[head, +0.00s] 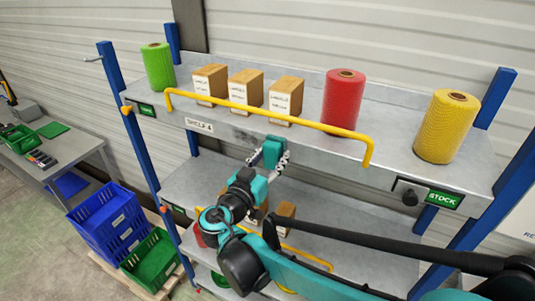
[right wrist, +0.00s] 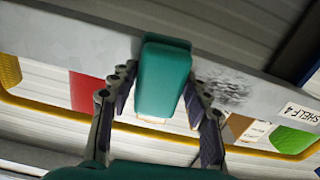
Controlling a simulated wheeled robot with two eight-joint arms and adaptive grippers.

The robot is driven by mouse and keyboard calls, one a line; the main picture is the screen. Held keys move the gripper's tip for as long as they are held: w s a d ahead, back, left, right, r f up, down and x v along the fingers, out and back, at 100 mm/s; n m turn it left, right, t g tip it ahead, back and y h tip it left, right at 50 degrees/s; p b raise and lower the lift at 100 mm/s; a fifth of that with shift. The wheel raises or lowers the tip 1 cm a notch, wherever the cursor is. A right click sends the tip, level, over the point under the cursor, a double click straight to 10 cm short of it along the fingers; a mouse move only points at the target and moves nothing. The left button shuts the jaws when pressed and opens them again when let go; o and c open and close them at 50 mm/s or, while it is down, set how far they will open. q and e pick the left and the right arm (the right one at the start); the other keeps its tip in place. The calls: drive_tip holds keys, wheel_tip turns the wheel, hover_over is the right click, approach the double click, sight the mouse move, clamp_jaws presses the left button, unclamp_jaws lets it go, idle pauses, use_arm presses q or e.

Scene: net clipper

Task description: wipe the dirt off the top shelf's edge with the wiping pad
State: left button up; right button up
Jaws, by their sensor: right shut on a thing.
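The wiping pad (head: 274,149) is a teal block, held in front of the top shelf's edge (head: 325,154). My right gripper (head: 268,158) is shut on it; in the right wrist view the pad (right wrist: 163,75) sits between the two fingers. The dirt (right wrist: 228,88) is a dark speckled smudge on the grey edge, just right of the pad in that view, between the pad and the SHELF 4 label (right wrist: 299,113). In the head view the dirt (head: 243,134) lies left of the pad. I cannot tell whether the pad touches the edge. My left gripper is out of view.
A yellow rail (head: 265,112) runs along the front of the top shelf. Behind it stand cardboard boxes (head: 246,88) and green, red (head: 343,103) and yellow (head: 447,127) net rolls. Blue posts flank the rack. A lower shelf with boxes lies below my arm; blue crates (head: 107,227) stand left.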

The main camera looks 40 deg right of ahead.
sight(234, 135)
drive_tip(key=shift+w+a+f+b, duration=0.15)
drive_tip(key=shift+w+b, duration=0.1)
drive_tip(key=shift+w, duration=0.25)
drive_tip(key=shift+w+a+r+b, duration=0.1)
drive_tip(key=shift+w+a+b, duration=0.1)
drive_tip(key=shift+w, duration=0.25)
drive_tip(key=shift+w+a+b, duration=0.35)
drive_tip(key=shift+w, duration=0.5)
drive_tip(key=shift+w+a+b, duration=0.3)
drive_tip(key=shift+w+a, duration=0.05)
drive_tip(key=shift+w, duration=0.45)
drive_tip(key=shift+w+a, duration=0.35)
drive_tip(key=shift+w, duration=0.55)
drive_tip(key=shift+w+a+b, duration=0.2)
drive_tip(key=shift+w+b, duration=0.1)
drive_tip(key=shift+w, duration=0.15)
drive_tip(key=shift+w+a+b, duration=0.2)
drive_tip(key=shift+w+b, duration=0.1)
drive_tip(key=shift+w, duration=0.15)
drive_tip(key=shift+w+a, duration=0.35)
drive_tip(key=shift+w, duration=0.4)
drive_tip(key=shift+w+a+b, duration=0.2)
drive_tip(key=shift+w+b, duration=0.2)
drive_tip(key=shift+w, duration=0.2)
drive_tip(key=shift+w+a, duration=0.2)
drive_tip(key=shift+w, duration=0.3)
drive_tip(key=shift+w+a, duration=0.15)
drive_tip(key=shift+w, duration=0.3)
